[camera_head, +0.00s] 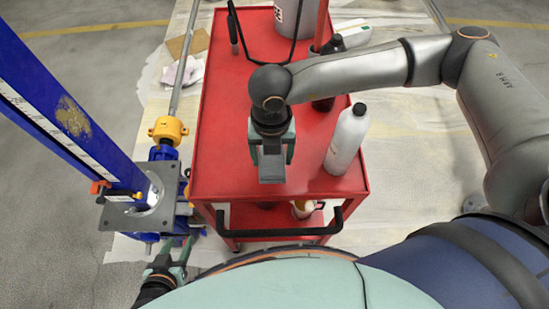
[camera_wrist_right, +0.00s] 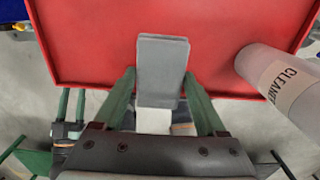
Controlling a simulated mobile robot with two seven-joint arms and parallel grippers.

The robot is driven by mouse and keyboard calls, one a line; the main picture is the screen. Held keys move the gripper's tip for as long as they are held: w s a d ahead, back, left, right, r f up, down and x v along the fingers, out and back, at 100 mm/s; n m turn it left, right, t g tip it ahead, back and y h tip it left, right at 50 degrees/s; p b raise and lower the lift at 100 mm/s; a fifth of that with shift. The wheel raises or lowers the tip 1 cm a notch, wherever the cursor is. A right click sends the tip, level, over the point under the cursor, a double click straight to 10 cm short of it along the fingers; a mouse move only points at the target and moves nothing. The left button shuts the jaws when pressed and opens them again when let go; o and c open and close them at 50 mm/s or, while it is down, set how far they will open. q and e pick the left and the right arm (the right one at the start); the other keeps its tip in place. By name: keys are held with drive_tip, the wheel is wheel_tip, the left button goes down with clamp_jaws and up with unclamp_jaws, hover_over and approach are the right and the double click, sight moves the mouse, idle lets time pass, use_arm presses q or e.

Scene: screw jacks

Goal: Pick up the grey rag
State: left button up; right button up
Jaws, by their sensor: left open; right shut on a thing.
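The grey rag (camera_head: 272,170) is a folded, flat rectangular piece at the front part of the red trolley's top. My right gripper (camera_head: 272,150) is above it, pointing down, with its fingers shut on the rag. In the right wrist view the rag (camera_wrist_right: 162,68) sits between the two green fingers of the right gripper (camera_wrist_right: 161,92). I cannot tell whether the rag touches the trolley top. My left gripper (camera_head: 177,247) is open and empty at the lower left, below the blue jack's grey plate.
The red trolley (camera_head: 222,140) has a black handle (camera_head: 280,232) at its front. A white cleaner bottle (camera_head: 345,140) stands right of the rag, also in the wrist view (camera_wrist_right: 280,80). More bottles and a grey container (camera_head: 294,17) stand behind. A blue column (camera_head: 65,115) rises at left.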

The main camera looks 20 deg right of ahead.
drive_tip(key=a+r, duration=0.1)
drive_tip(key=s+a+r, duration=0.2)
drive_tip(key=r, duration=0.1)
drive_tip(key=shift+s, duration=0.1)
drive_tip(key=s+a+r+b, duration=0.1)
drive_tip(key=s+a+r, duration=0.3)
drive_tip(key=s+a, duration=0.2)
drive_tip(key=shift+a+r+b, duration=0.4)
drive_tip(key=shift+a, duration=0.3)
